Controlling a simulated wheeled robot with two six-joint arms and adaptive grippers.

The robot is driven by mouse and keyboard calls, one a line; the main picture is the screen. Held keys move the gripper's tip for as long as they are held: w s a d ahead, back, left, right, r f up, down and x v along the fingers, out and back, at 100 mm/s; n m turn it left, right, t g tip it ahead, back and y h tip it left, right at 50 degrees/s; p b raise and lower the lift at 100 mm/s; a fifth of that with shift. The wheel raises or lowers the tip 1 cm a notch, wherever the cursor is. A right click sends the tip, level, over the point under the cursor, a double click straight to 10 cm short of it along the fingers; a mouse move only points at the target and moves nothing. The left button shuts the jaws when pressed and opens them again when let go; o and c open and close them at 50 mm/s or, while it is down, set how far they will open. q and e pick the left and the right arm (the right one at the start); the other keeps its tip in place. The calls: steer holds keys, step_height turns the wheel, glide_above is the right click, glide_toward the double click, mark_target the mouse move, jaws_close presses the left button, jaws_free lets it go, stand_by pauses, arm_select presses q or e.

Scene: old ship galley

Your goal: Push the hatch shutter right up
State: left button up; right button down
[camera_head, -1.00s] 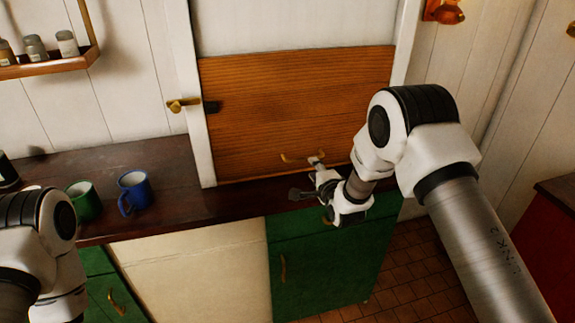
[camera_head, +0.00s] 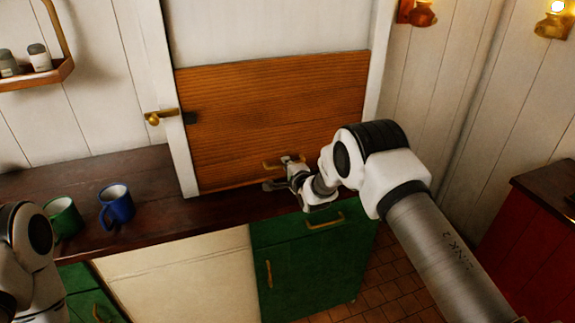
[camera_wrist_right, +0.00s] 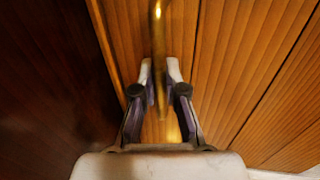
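The hatch shutter (camera_head: 270,105) is a brown slatted wooden panel between white posts, its lower edge down near the dark counter. Its brass bar handle (camera_head: 268,165) sits low on the panel. My right gripper (camera_head: 279,174) is at the handle. In the right wrist view, the open fingers (camera_wrist_right: 159,75) stand on either side of the brass handle (camera_wrist_right: 158,50), with narrow gaps showing; contact is not clear. My left arm shows at the lower left, but its gripper is out of view.
A green mug (camera_head: 63,219) and a blue mug (camera_head: 116,206) stand on the dark counter (camera_head: 165,218) at the left. A brass catch (camera_head: 158,117) is on the left post. Green cupboards (camera_head: 300,270) are below; a red cabinet (camera_head: 530,235) is at the right.

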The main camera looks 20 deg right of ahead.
step_height(320, 180, up, 33)
steer(key=p, duration=0.9)
steer(key=shift+f, duration=0.2)
steer(key=shift+w+r, duration=0.1)
steer(key=c, duration=1.2)
jaws_free()
steer(key=shift+c, duration=0.2)
steer(key=shift+o, duration=0.2)
steer(key=s+r, duration=0.2)
steer(key=s, duration=1)
steer(key=shift+d, duration=0.2)
